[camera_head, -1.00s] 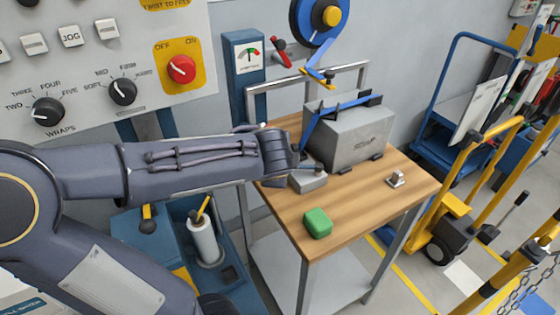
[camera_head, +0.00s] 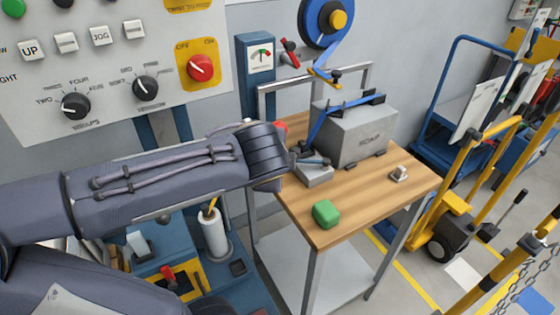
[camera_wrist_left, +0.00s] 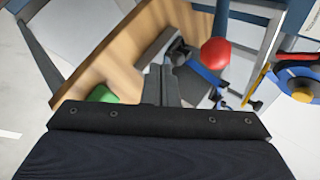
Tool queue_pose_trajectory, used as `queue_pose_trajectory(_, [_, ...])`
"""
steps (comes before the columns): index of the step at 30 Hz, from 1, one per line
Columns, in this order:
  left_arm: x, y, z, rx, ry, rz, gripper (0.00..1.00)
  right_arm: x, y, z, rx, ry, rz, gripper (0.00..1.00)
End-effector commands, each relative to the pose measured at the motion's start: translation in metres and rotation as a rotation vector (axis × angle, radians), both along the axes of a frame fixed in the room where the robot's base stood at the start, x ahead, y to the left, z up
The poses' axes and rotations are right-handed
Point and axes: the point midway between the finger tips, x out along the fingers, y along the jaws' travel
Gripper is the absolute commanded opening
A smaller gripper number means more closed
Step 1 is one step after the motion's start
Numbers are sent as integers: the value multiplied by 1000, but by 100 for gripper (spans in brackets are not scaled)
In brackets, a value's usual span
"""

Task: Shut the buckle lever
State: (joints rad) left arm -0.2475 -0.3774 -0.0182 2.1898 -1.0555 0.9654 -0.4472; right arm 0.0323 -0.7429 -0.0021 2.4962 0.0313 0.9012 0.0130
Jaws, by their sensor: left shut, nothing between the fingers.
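The buckle (camera_head: 314,174) is a small grey block on the wooden table, in front of the big grey box. A dark lever-like part lies on its top; how far it stands open I cannot tell. My left gripper (camera_head: 297,159) is beside the buckle, largely hidden by my wrist. In the left wrist view its fingers (camera_wrist_left: 161,72) are shut and empty, pointing toward dark buckle parts (camera_wrist_left: 178,53) beyond them. Contact cannot be made out. A red ball knob (camera_wrist_left: 215,52) on a dark stem is to their right; it also shows behind my wrist (camera_head: 281,127). My right gripper is out of view.
The wooden table (camera_head: 360,207) also holds a green block (camera_head: 326,213), a small metal piece (camera_head: 399,173) and the strapped grey box (camera_head: 357,133). A strap reel (camera_head: 325,22) hangs behind. A control panel (camera_head: 120,65) stands at the left.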

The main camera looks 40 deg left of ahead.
Motion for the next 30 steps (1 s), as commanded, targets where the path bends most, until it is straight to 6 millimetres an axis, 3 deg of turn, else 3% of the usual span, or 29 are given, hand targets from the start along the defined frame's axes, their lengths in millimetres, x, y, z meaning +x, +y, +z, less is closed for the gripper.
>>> queue_pose_trajectory(3, [-11,-4,14,-1,-3,0,0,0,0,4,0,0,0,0])
queue_pose_trajectory(9, [-20,-6,20,-1,0,-1,0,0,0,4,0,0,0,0])
queue_pose_trajectory(26, [-20,-6,20,-4,1,1,0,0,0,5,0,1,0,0])
queue_pose_trajectory(30, [-36,-12,10,-143,18,74,0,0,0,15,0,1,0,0])
